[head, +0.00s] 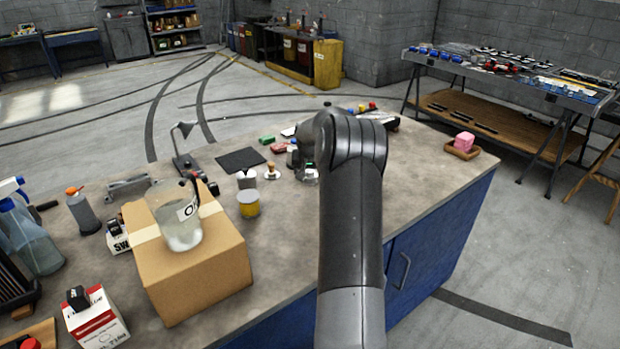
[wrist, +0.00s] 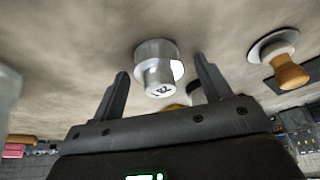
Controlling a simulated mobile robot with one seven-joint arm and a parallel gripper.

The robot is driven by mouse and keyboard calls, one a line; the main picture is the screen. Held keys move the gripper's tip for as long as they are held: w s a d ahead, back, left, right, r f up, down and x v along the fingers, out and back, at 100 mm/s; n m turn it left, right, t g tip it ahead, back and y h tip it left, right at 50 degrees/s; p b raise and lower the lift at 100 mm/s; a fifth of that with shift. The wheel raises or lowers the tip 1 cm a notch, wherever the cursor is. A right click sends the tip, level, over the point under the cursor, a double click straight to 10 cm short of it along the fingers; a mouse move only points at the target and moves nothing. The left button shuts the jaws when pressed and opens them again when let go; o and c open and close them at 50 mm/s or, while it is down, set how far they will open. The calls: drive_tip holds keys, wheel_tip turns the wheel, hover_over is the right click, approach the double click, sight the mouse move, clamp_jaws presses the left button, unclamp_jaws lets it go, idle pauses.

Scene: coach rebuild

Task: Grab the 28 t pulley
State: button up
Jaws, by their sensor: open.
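The 28 t pulley (wrist: 158,70) is a silver stepped cylinder with a wide flange and a narrower hub. Its end face carries dark lettering that appears upside down in the wrist view. It rests on the grey bench top. My gripper (wrist: 160,78) is open, with one dark finger on each side of the pulley in the picture. Gaps show between the fingers and the pulley, and I see no contact. In the head view my arm largely covers the gripper, and I cannot clearly make out the pulley there.
A wooden knob on a pale round base (wrist: 283,62) stands beside the pulley. It also shows in the head view (head: 271,171). The bench (head: 425,190) is largely bare right of my arm.

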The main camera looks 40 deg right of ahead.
drive_tip(key=shift+c, duration=0.4)
drive_tip(key=c, duration=1)
